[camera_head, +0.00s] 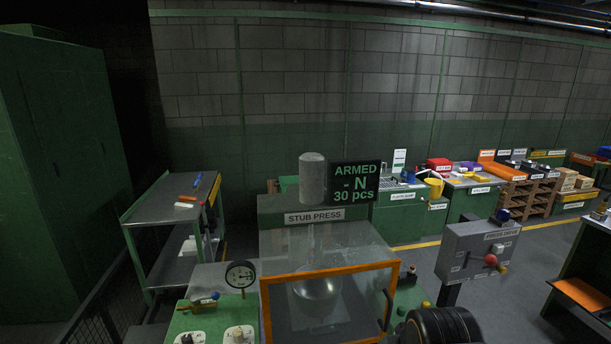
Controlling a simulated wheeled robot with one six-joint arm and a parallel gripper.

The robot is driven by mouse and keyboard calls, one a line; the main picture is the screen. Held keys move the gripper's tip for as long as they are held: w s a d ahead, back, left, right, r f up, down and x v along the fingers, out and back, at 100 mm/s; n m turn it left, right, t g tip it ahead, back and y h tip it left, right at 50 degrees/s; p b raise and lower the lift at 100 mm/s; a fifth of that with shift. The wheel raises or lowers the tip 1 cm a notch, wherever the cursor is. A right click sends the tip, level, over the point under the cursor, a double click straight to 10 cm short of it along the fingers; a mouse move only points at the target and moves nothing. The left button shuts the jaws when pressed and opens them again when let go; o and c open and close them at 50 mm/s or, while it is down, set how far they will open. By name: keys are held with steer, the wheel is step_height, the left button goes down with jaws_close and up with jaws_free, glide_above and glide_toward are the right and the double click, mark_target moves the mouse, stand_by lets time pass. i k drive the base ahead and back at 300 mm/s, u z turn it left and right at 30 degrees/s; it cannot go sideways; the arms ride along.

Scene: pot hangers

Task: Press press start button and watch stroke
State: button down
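The stub press (315,215) stands in the near middle, with a grey cylinder (312,178) on top. Its clear guard with an orange frame (330,271) is in front, and a rounded metal part (317,287) shows behind it. A display (355,182) reads "ARMED", "- N" and "30 pcs". Small round controls sit on pale plates on a green panel (212,320) at the lower left, partly cut off by the frame. I cannot tell which control is the press start button. My gripper is not in view.
A round gauge (240,274) stands left of the guard. A grey control box (478,252) with a red knob is at the right. A shelf cart (172,212) is at the left. Open floor lies behind the control box.

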mark_target(401, 311)
steer(key=z, duration=0.05)
steer(key=k, duration=0.5)
steer(key=u, duration=0.95)
steer(key=i, duration=0.7)
steer(key=z, duration=1.35)
steer(key=i, duration=0.5)
steer(key=z, duration=0.05)
